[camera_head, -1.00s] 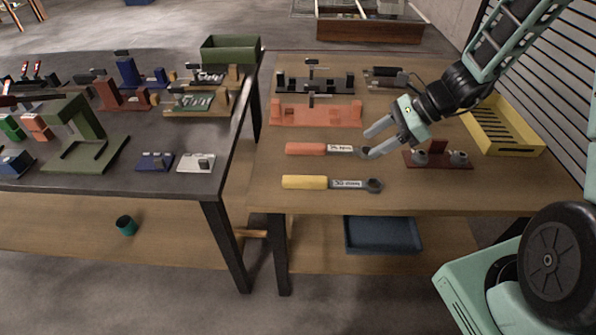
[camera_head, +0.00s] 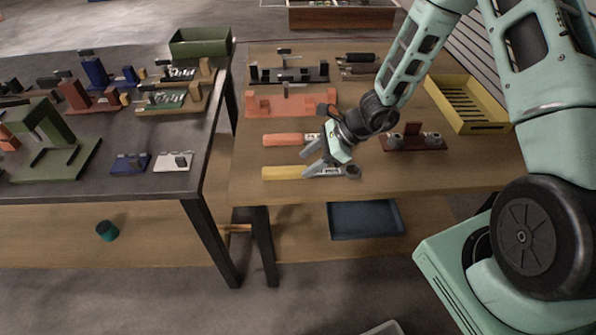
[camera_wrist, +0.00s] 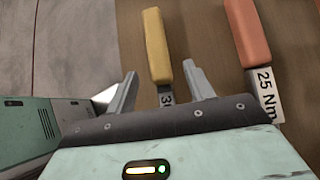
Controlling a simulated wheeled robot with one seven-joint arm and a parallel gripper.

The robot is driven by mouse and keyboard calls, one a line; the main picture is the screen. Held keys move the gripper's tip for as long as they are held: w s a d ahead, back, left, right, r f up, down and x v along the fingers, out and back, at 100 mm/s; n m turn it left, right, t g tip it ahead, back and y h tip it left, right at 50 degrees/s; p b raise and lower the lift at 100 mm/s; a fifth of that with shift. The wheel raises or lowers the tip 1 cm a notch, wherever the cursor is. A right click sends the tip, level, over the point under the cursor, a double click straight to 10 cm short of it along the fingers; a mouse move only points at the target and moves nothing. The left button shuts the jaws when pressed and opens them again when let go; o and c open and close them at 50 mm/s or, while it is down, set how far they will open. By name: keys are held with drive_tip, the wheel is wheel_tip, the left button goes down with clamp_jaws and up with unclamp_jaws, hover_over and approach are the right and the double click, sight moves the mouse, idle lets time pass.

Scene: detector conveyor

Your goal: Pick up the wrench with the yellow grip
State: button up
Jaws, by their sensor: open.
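The wrench with the yellow grip (camera_head: 284,172) lies on the wooden table near its front edge, its grip to the left and its grey head (camera_head: 352,172) to the right. My gripper (camera_head: 309,164) is open just above its shaft. In the wrist view the yellow grip (camera_wrist: 156,44) shows beyond and between the open fingertips of my gripper (camera_wrist: 160,82). Part of the label and the head are hidden there by my gripper. A second wrench with an orange-red grip (camera_head: 285,140) lies behind it, and shows to the right in the wrist view (camera_wrist: 247,32).
A dark red holder (camera_head: 415,143) stands right of my gripper, and a yellow slotted tray (camera_head: 468,105) lies behind it. An orange fixture (camera_head: 290,104) stands further back. Bare wood lies along the table's front. A dark table (camera_head: 110,195) with several fixtures stands left.

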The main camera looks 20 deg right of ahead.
sight(301, 168)
drive_tip(key=shift+x, duration=1.6)
drive_tip(key=shift+d+f, duration=0.15)
clamp_jaws()
